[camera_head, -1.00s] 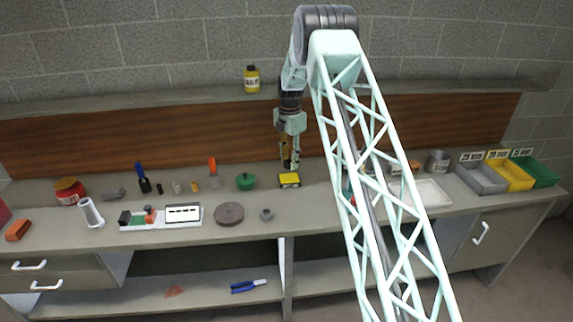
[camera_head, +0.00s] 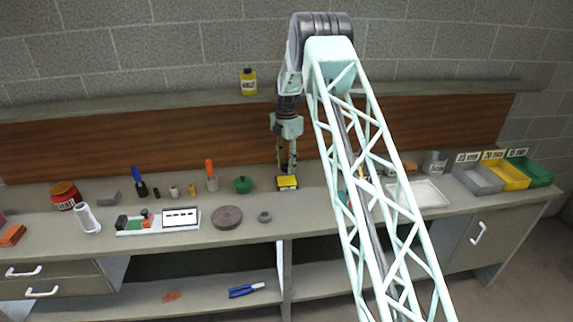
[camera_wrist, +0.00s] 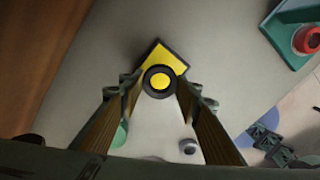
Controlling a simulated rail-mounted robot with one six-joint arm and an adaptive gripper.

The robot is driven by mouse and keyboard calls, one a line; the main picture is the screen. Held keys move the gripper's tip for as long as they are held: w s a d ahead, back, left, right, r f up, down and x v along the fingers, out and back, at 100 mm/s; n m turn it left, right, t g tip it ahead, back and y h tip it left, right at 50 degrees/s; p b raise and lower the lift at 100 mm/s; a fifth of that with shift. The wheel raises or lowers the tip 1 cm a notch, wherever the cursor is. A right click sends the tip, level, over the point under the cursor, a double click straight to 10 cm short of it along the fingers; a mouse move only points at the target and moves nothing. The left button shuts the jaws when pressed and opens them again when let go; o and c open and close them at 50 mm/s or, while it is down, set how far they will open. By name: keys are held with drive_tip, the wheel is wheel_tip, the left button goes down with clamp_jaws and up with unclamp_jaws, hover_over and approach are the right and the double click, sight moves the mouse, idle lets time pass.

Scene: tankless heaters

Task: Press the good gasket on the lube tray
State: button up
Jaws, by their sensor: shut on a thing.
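The lube tray (camera_head: 287,184) is a small dark-rimmed square with a yellow surface on the bench. It also shows in the wrist view (camera_wrist: 157,58), turned at an angle. My gripper (camera_wrist: 160,86) is shut on a black ring, the good gasket (camera_wrist: 160,95), held between its two fingertips. The gasket overlaps the near part of the tray in the wrist view, with yellow showing through its hole. In the head view my gripper (camera_head: 287,171) is right over the tray. I cannot tell whether the gasket touches the yellow surface; it is too small in the head view.
A green lidded pot (camera_head: 243,185) stands left of the tray, and a small grey ring (camera_head: 265,217) lies in front. A brown disc (camera_head: 227,217) is further left. To the right are a white tray (camera_head: 428,194) and grey, yellow and green bins (camera_head: 508,177).

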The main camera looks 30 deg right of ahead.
sight(287, 181)
drive_tip(key=shift+f+b, duration=0.75)
drive_tip(key=shift+f, duration=1.7)
drive_tip(key=shift+f+b, duration=0.3)
drive_tip(key=shift+f, duration=0.4)
idle(1.5)
drive_tip(key=shift+r, duration=0.2)
drive_tip(key=shift+r+p, duration=1.3)
drive_tip(key=shift+r, duration=2.1)
drive_tip(key=shift+a, duration=0.15)
